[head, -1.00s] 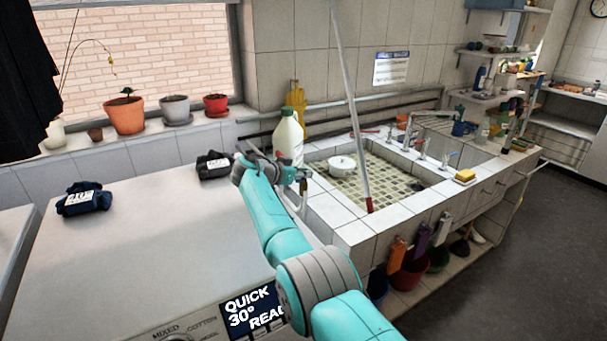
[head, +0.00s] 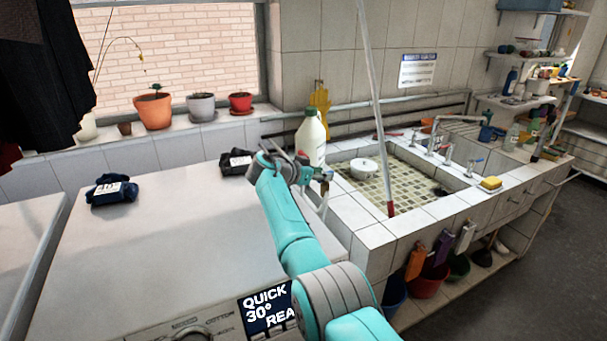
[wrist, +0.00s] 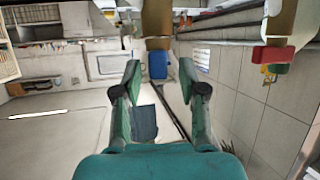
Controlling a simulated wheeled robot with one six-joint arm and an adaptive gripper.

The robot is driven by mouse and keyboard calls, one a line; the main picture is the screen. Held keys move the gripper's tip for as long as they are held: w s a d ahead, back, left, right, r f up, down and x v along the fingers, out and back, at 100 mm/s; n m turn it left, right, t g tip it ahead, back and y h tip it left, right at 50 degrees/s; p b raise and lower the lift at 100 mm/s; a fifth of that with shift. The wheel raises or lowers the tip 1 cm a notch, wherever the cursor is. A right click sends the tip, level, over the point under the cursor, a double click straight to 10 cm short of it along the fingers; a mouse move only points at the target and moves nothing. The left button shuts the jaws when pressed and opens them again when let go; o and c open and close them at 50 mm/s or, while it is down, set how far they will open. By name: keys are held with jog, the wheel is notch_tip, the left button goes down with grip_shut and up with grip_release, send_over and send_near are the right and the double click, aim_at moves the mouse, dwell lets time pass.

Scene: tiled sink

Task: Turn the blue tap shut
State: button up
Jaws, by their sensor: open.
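In the wrist view, which looks upside down, the blue tap handle (wrist: 157,65) sits on a brownish tap body (wrist: 157,22). The handle appears taller than wide. My gripper (wrist: 160,72) is open, with one finger on each side of the handle in the picture. I see no contact, and the depth between fingertips and handle is unclear. In the head view, my gripper (head: 306,170) is beside the white bottle at the sink's left end. A small blue part (head: 327,173), probably this handle, shows just right of it; the rest is hidden.
A red tap handle (wrist: 273,55) lies across its body at the wrist view's right. The white bottle (head: 311,142) stands close by my gripper. The tiled sink (head: 375,232) holds a white pot (head: 363,169). Two dark bundles (head: 112,190) lie on the white machine top (head: 190,235).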

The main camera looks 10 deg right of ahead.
jog(key=v, duration=1)
